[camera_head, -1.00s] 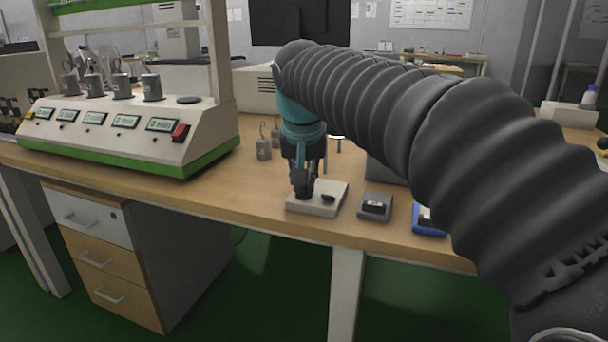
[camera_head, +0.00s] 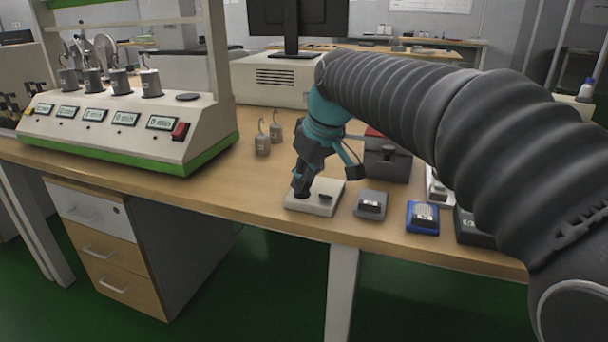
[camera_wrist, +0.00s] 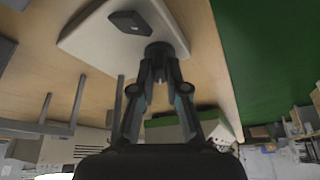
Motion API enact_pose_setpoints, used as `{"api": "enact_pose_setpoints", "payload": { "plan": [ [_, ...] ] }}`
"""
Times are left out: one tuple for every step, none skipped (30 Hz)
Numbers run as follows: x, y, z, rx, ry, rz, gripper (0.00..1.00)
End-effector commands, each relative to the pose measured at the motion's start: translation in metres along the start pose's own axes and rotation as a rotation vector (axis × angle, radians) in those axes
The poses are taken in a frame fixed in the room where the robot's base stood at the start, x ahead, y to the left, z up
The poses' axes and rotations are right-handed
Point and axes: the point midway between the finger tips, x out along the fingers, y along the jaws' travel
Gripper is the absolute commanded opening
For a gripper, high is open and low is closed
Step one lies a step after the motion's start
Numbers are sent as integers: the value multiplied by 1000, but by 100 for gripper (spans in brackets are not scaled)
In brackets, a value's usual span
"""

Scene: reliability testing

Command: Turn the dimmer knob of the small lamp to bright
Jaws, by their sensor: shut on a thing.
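The lamp's pale, squarish base (camera_head: 326,194) sits near the front edge of the bench, with a small black piece (camera_head: 325,197) on its top. In the wrist view the base (camera_wrist: 92,42) fills the upper middle, with the black piece (camera_wrist: 128,21) and a round dark knob (camera_wrist: 159,49) near one corner. My gripper (camera_head: 301,190) comes down tilted onto the base. In the wrist view its fingertips (camera_wrist: 159,62) are closed around the knob. Fingers hide part of the knob. I cannot make out a lamp head or its brightness.
A grey device (camera_head: 371,205) and a blue device (camera_head: 422,218) stand just right of the base. A dark box (camera_head: 388,160) stands behind them. Two hooked weights (camera_head: 262,145) stand behind left. A large tester (camera_head: 120,130) fills the bench's left. Wood is clear left of the base.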

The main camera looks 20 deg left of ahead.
Motion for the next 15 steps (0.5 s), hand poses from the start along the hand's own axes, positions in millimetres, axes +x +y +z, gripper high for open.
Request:
{"api": "enact_pose_setpoints", "payload": {
  "plan": [
    [-1, 0, 0, -9, 1, -4, 0],
    [0, 0, 0, -15, 1, -6, 0],
    [0, 0, 0, -21, 1, -8, 0],
    [0, 0, 0, -25, 1, -10, 0],
    [0, 0, 0, -27, 1, -11, 0],
    [0, 0, 0, -31, 1, -13, 0],
    [0, 0, 0, -33, 1, -13, 0],
    [0, 0, 0, -34, 1, -14, 0],
    [0, 0, 0, -35, 1, -14, 0],
    [0, 0, 0, -35, 1, -14, 0],
    [0, 0, 0, -36, 1, -15, 0],
    [0, 0, 0, -35, 1, -14, 0],
    [0, 0, 0, -35, 1, -14, 0],
    [0, 0, 0, -35, 1, -14, 0],
    [0, 0, 0, -35, 1, -14, 0]
  ]
}}
